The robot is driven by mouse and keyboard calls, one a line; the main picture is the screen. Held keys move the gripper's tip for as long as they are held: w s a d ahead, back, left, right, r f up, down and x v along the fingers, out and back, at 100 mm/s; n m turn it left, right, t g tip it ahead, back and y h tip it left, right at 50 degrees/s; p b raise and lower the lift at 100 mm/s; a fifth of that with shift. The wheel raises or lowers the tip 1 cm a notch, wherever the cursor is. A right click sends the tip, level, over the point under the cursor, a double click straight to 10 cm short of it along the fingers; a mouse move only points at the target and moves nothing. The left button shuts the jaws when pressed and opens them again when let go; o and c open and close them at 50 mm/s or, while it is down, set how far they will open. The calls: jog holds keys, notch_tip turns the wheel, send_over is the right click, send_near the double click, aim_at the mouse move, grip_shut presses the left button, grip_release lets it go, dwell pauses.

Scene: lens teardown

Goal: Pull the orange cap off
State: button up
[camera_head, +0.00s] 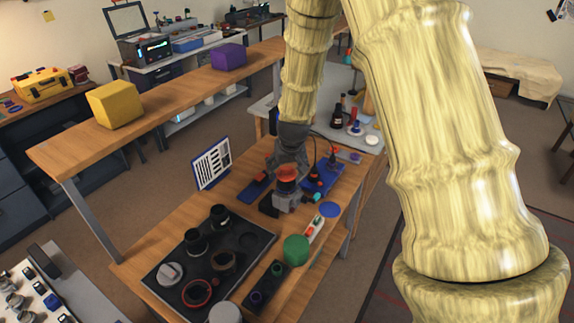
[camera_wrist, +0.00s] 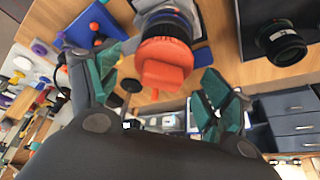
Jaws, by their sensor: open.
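The orange cap (camera_head: 287,171) sits on the end of a lens held in a grey fixture (camera_head: 288,202) on the wooden bench. In the wrist view the cap (camera_wrist: 166,66) shows a raised grip bar and covers the front of the lens (camera_wrist: 168,18). My gripper (camera_head: 288,160) is directly over the cap. In the wrist view my gripper (camera_wrist: 167,72) is open, with one teal-padded finger left of the cap and one right of it. Gaps show between the pads and the cap, and nothing is held.
A black tray (camera_head: 160,285) with several lens parts lies at the front left of the bench. A printed panel (camera_head: 211,163) stands behind left. A black lens (camera_wrist: 281,43) shows in the wrist view.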

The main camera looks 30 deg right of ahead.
aim_at(286, 167)
jog(key=c, duration=1.1)
jog(key=shift+r+p, duration=0.8)
jog(key=shift+r, duration=0.15)
dwell(0.9)
jog(key=shift+r+p, duration=1.6)
jog(key=shift+r, duration=0.55)
